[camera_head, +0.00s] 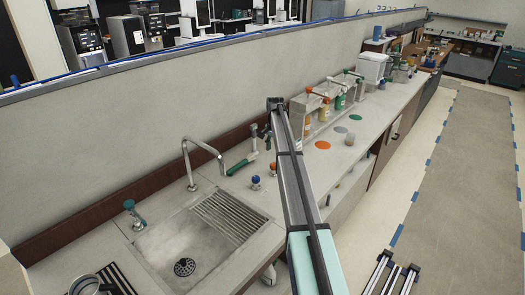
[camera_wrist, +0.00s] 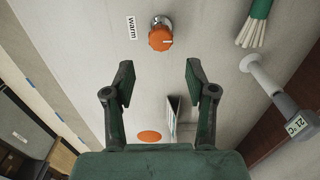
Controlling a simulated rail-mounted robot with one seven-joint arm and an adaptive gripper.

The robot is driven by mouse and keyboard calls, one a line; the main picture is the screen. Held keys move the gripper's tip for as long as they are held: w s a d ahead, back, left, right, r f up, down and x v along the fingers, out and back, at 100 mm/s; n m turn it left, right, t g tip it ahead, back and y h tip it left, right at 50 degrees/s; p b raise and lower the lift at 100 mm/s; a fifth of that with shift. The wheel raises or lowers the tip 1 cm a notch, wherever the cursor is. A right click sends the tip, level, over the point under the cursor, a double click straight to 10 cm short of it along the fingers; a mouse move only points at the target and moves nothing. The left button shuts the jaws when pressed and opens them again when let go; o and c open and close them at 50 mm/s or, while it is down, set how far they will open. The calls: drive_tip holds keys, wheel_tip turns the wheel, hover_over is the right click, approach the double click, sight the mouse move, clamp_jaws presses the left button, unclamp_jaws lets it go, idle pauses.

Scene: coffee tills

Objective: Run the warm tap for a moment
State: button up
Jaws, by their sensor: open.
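The orange warm tap knob (camera_wrist: 161,38) stands on a chrome collar on the pale counter, with a "warm" label (camera_wrist: 131,27) beside it. In the wrist view, my gripper (camera_wrist: 160,82) is open and empty, its two dark green fingers spread apart. The knob lies beyond the fingertips, roughly centred between them and not touched. In the head view, the orange knob (camera_head: 273,168) is right of a blue knob (camera_head: 255,182), beside the sink (camera_head: 190,248). The curved metal spout (camera_head: 204,144) hangs over the basin; no water stream is visible. The arm hides part of the area near the knobs.
An orange disc (camera_wrist: 150,136) lies on the counter. Pump bottles (camera_head: 340,101) stand farther along the counter.

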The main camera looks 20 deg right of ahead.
sight(274, 164)
drive_tip(key=shift+w+a+f, duration=0.1)
wheel_tip(274, 164, down, 8)
drive_tip(key=b, duration=0.3)
drive_tip(key=shift+f, duration=0.45)
drive_tip(key=shift+c, duration=0.3)
drive_tip(key=shift+r, duration=0.15)
drive_tip(key=c, duration=0.6)
